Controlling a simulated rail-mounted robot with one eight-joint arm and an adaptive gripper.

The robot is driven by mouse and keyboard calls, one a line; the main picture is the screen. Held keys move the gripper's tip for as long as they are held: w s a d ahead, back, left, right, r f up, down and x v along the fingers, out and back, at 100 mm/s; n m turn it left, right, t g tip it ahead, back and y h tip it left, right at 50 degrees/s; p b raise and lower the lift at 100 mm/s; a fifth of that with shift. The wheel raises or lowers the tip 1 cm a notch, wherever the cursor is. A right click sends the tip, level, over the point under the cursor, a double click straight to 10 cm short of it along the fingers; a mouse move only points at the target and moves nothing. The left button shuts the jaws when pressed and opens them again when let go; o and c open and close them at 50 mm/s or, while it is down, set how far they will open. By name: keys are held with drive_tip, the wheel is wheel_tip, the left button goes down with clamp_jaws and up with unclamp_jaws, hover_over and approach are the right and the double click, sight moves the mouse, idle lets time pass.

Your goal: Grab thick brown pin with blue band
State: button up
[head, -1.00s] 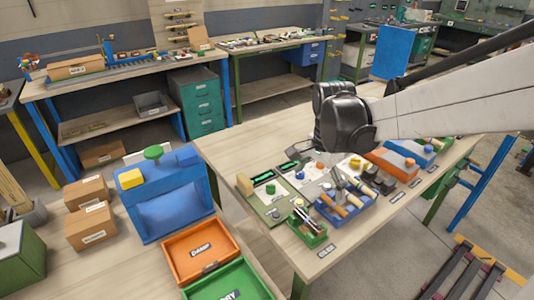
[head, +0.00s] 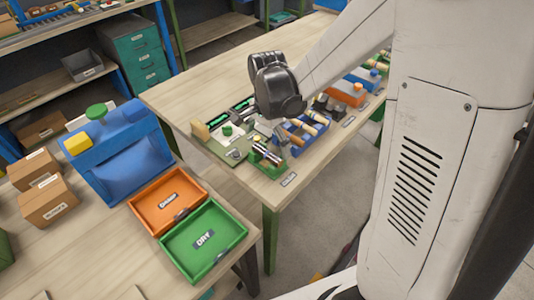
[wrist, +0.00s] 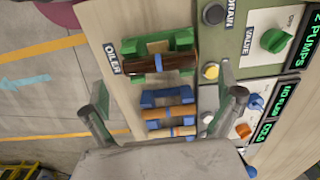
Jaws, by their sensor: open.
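A thick dark brown pin (wrist: 176,63) with a narrow blue band lies across a green holder (wrist: 184,42) in the wrist view. Beside it, a blue holder (wrist: 165,97) carries lighter tan pins, the nearer ones (wrist: 176,113) also showing blue bands. My gripper (wrist: 157,77) is open and empty, with its fingers spread on either side of the blue holder and the dark pin just beyond their tips. In the head view, the green holder (head: 265,158) stands at the table's front corner, and my wrist hides part of the area behind it.
A green panel with a valve knob (wrist: 278,41) and grey and yellow buttons lies right of the holders in the wrist view. The orange tray (head: 140,205) and green DRY tray (head: 232,228) sit on the neighbouring bench. Bare wood (head: 195,92) lies left of my wrist.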

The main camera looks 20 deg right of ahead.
sight(267, 152)
drive_tip(key=shift+s+f, duration=0.1)
drive_tip(key=shift+f, duration=2.3)
drive_tip(key=c, duration=1)
